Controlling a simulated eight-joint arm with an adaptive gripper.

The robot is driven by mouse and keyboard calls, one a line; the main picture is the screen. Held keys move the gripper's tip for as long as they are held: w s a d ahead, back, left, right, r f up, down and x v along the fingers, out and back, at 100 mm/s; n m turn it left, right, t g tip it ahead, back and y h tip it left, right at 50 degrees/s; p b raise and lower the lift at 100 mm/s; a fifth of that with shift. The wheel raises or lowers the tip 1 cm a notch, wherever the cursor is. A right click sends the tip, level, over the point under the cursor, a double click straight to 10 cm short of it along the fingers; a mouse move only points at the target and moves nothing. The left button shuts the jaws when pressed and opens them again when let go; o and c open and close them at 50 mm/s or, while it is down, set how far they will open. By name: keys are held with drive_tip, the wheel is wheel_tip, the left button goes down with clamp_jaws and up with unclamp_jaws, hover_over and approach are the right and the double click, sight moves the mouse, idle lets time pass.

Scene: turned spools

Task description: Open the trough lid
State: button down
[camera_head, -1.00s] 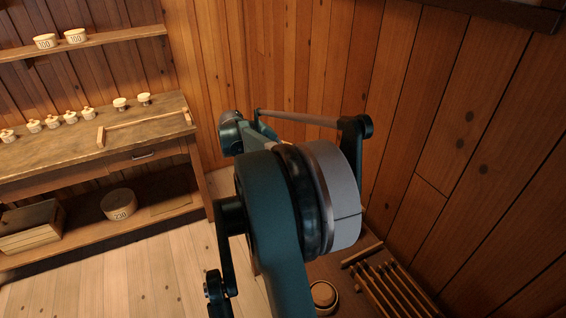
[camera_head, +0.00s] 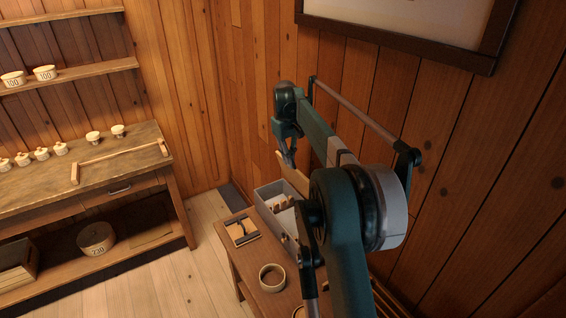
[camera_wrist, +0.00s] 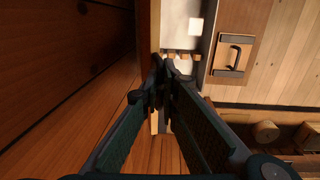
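The trough (camera_head: 268,191) is a pale grey box on a wooden bench, partly hidden behind my arm. Its lid (camera_head: 296,172) is a wooden panel that stands raised and tilted at the wall side, with part of the inside uncovered. My gripper (camera_head: 291,160) is beside the raised lid, above the trough. In the wrist view, the fingertips of my gripper (camera_wrist: 162,68) come together with nothing clearly between them. The lid's edge (camera_wrist: 148,28) shows just left of the fingertips, and the pale trough (camera_wrist: 208,35) to their right. Whether the fingers touch the lid cannot be told.
A small tray with a dark bracket-shaped piece (camera_head: 241,230) and a round ring-like container (camera_head: 272,277) are on the bench (camera_head: 250,275). The plank wall (camera_head: 440,190) is close on the right. A workbench (camera_head: 110,165) with several spools stands at left; floor lies between.

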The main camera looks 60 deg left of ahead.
drive_tip(key=shift+w+r+g+p, duration=0.15)
drive_tip(key=shift+w+g, duration=0.05)
drive_tip(key=shift+w, duration=0.3)
drive_tip(key=shift+w+r+g+p, duration=0.15)
drive_tip(key=shift+w+g, duration=0.05)
drive_tip(key=shift+w, duration=0.25)
drive_tip(key=shift+w+p, duration=0.8)
drive_tip(key=shift+w, duration=1.8)
drive_tip(key=c, duration=2.6)
unclamp_jaws()
drive_tip(key=shift+r, duration=0.2)
wheel_tip(320, 180, up, 12)
drive_tip(key=shift+f, duration=0.2)
